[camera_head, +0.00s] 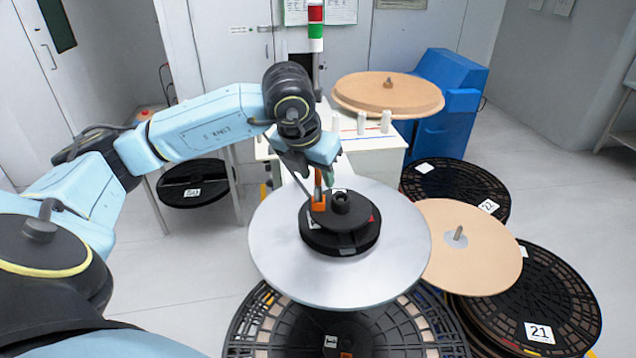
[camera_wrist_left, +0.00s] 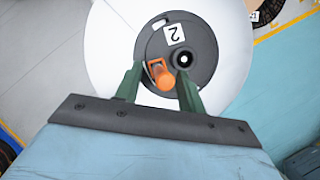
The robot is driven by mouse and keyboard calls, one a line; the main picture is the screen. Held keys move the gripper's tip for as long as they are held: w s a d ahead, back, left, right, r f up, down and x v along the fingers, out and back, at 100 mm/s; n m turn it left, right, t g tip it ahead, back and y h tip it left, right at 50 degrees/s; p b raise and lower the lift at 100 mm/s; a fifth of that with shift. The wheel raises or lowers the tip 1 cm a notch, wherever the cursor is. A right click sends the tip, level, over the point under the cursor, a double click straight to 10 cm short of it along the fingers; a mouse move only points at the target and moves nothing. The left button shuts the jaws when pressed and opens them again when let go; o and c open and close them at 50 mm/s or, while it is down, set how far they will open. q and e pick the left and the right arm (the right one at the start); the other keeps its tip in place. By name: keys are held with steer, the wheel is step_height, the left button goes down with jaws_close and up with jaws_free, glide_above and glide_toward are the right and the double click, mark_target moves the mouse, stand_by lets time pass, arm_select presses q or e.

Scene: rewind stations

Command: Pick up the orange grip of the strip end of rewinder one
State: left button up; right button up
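The orange grip (camera_head: 319,203) stands on the black hub (camera_head: 341,238) at the centre of a large silver disc (camera_head: 280,255). In the left wrist view the orange grip (camera_wrist_left: 162,78) lies between my two green fingers, beside the hub's dark central post (camera_wrist_left: 184,58). My left gripper (camera_head: 321,180) points down just above the grip, and it also shows in the left wrist view (camera_wrist_left: 158,84). Its fingers are apart, with gaps showing on either side of the grip. The strip itself cannot be made out. My right gripper is not in view.
A tan disc with a peg (camera_head: 470,250) sits right of the silver disc. Black slotted reels (camera_head: 540,310) are stacked around it. Behind stand a white cabinet (camera_head: 375,150), another tan disc (camera_head: 388,95) and a blue machine (camera_head: 450,120). Floor is clear at far right.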

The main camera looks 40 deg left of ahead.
arm_select(q)
steer(key=shift+x, duration=1.1)
jaws_close()
